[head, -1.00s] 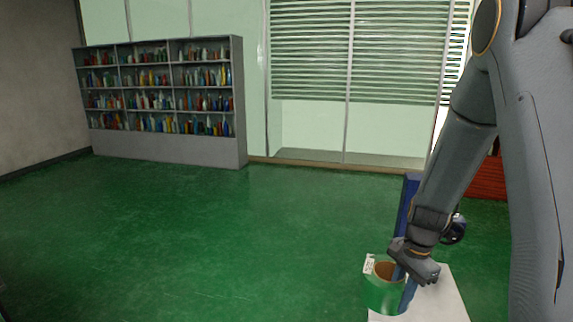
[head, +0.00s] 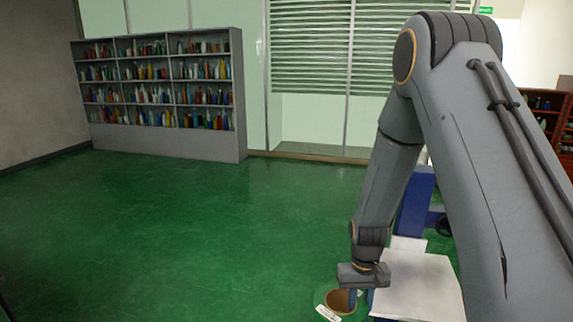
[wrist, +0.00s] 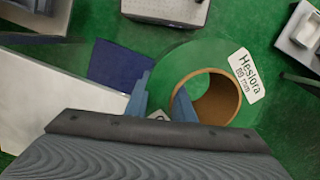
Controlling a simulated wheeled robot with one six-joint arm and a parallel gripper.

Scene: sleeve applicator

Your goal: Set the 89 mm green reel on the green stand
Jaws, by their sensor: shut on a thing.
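The green reel (head: 338,308) has a brown core and a white label. In the wrist view the reel (wrist: 183,62) shows its core ring and a label reading "Heslora 89 mm". My gripper (wrist: 160,103) is shut on the reel's wall, with one blue finger inside the core and the other outside it. In the head view my gripper (head: 361,297) points down, with the reel beside the white table's left edge. The reel's underside is hidden. I cannot make out a green stand in either view.
The white table top (head: 415,288) is beside my gripper, with a blue upright (head: 415,200) behind it. The wrist view shows a grey block (wrist: 165,8) at the top and a grey device (wrist: 298,30) at right. Open green floor (head: 180,240) lies left; shelves (head: 160,85) stand far back.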

